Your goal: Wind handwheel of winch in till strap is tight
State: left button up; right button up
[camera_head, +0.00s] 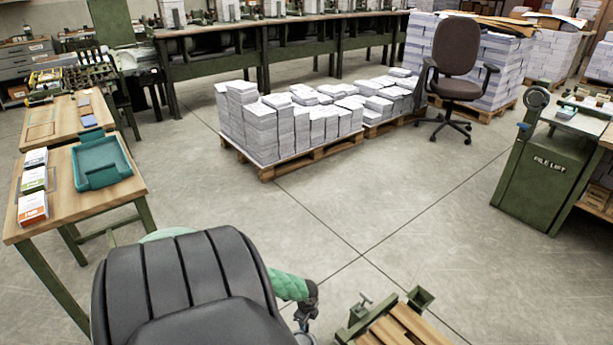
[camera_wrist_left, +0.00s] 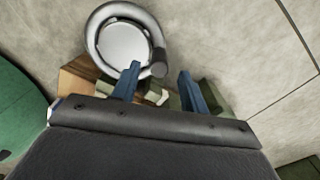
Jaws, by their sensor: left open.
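A grey metal handwheel (camera_wrist_left: 97,38) with a pale round centre and a dark knob (camera_wrist_left: 159,69) shows in the left wrist view. My left gripper (camera_wrist_left: 160,74) is open, with two blue fingers; the knob appears between the fingertips. I cannot tell whether they touch. In the head view my left gripper (camera_head: 305,325) is at the bottom edge, beside a low green frame with wooden slats (camera_head: 405,325). The handwheel beside it is not clear there. I cannot make out the strap. My right gripper is not in view.
Stacks of paper on pallets (camera_head: 290,125) stand behind. A wooden table (camera_head: 105,200) with a teal tray (camera_head: 98,165) is at left. A green PILE LIFT machine (camera_head: 540,180) and an office chair (camera_head: 458,70) are at right. The middle floor is clear.

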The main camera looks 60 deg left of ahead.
pick_arm(q)
jog(key=shift+d+r, duration=0.1)
jog(key=shift+r, duration=1.65)
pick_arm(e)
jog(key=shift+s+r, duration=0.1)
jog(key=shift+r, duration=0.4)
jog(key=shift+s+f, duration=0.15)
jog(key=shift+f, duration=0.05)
